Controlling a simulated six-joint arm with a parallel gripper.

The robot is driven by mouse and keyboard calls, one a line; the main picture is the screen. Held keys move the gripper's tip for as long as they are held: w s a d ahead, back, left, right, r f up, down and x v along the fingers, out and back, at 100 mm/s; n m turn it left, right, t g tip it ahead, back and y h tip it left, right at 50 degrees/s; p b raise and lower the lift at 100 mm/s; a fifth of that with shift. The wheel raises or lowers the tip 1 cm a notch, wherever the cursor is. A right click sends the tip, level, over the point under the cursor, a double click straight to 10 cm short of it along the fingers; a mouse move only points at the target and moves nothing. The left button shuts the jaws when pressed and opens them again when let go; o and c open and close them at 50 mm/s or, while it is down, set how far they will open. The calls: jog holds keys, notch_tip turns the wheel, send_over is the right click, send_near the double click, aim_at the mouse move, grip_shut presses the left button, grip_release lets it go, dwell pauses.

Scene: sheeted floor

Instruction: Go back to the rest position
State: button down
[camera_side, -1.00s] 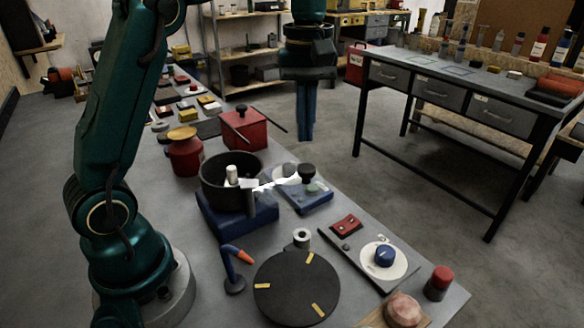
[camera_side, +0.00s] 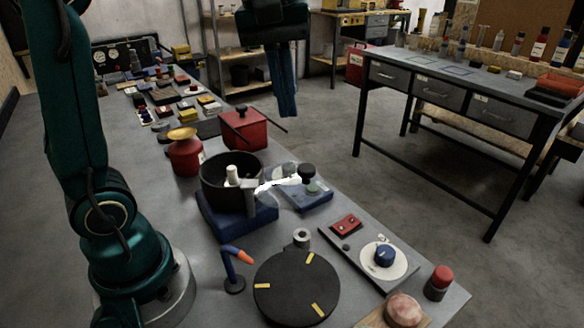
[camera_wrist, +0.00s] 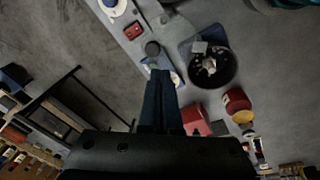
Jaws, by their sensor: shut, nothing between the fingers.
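My gripper (camera_side: 287,98) hangs high in the upper middle of the side view, fingers pointing down and pressed together, with nothing between them. In the side view it appears above and behind the red box (camera_side: 243,127), clear of everything on the bench. In the wrist view my gripper (camera_wrist: 161,76) shows as two dark fingers side by side, seen against the bench below.
The grey bench (camera_side: 215,279) holds a black pot (camera_side: 211,191) on a blue base, a red pot with a yellow lid (camera_side: 185,154), a black turntable (camera_side: 296,287) and a panel with a blue knob (camera_side: 385,255). A drawer table (camera_side: 433,91) stands at the right, with open floor between.

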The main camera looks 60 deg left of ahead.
jog(key=s+d+f+m+t, duration=0.2)
jog(key=s+f+m+t, duration=0.1)
jog(key=s+f+m, duration=0.6)
jog(key=shift+s+d+m+t, duration=0.2)
jog(key=shift+s+m+t, duration=0.15)
jog(key=shift+m, duration=0.35)
jog(key=shift+f, duration=0.1)
